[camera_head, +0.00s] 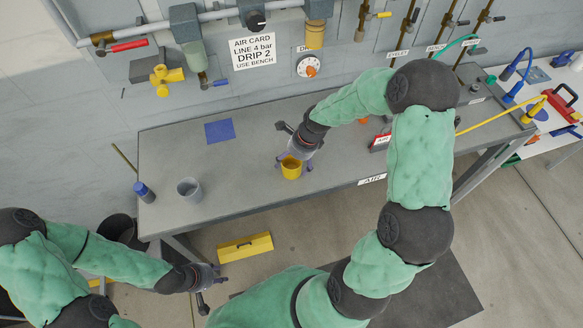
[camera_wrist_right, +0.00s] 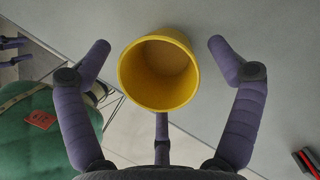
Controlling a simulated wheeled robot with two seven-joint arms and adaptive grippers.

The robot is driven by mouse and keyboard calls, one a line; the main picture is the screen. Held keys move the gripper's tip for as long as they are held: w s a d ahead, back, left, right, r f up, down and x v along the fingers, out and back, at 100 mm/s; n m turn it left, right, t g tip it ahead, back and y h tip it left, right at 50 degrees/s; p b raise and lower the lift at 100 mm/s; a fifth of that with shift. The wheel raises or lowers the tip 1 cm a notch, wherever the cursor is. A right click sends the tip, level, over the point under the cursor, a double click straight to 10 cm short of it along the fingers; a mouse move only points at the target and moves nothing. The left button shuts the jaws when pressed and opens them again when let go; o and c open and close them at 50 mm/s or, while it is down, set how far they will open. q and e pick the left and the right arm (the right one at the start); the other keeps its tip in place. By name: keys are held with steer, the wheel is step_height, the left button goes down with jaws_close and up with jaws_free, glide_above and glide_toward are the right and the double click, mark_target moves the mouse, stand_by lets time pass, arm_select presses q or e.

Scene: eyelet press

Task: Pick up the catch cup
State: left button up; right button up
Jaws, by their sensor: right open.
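A yellow cup (camera_head: 291,170) stands upright on the grey bench near its front edge. In the right wrist view the yellow cup (camera_wrist_right: 158,72) sits between the spread fingers of my right gripper (camera_wrist_right: 160,48), with a gap on both sides. The cup looks empty inside. In the head view my right gripper (camera_head: 295,158) is right at the cup, open, and partly hides its rim. A grey cup (camera_head: 189,188) stands on the bench's left part. No label shows which one is the catch cup. My left gripper (camera_head: 213,287) is open and empty, low in front of the bench.
A blue bottle (camera_head: 143,191) stands at the bench's left end. A blue square (camera_head: 219,130) lies flat toward the back. A red-and-white object (camera_head: 380,142) is right of the yellow cup. A yellow box (camera_head: 245,247) lies on the floor. Bench between the cups is clear.

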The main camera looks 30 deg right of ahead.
steer(key=shift+x, duration=0.85)
steer(key=c, duration=1.2)
steer(key=shift+o, duration=0.2)
